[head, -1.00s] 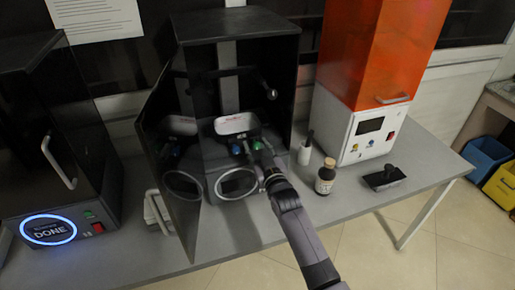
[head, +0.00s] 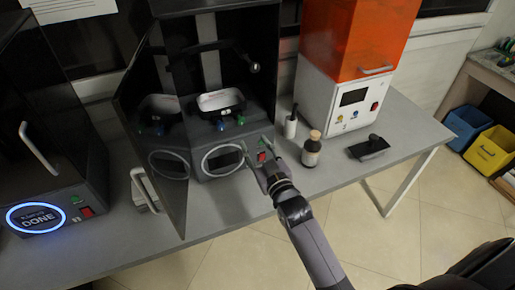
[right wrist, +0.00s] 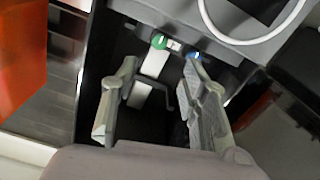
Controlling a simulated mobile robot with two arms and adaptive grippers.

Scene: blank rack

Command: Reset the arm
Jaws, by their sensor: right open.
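My right gripper (head: 262,166) is open and empty in front of the black machine (head: 262,100), whose door (head: 150,130) stands open to the left. Its two spread fingers also show in the right wrist view (right wrist: 160,105), with nothing between them. In the head view, the fingers overlap the machine's lower right front, near a red switch (head: 262,156). Inside the machine sits a tray with a white surface (head: 220,100), with a blue and a green knob (head: 240,120) below it. My left gripper is not in view.
Another black machine (head: 45,150) is at left.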

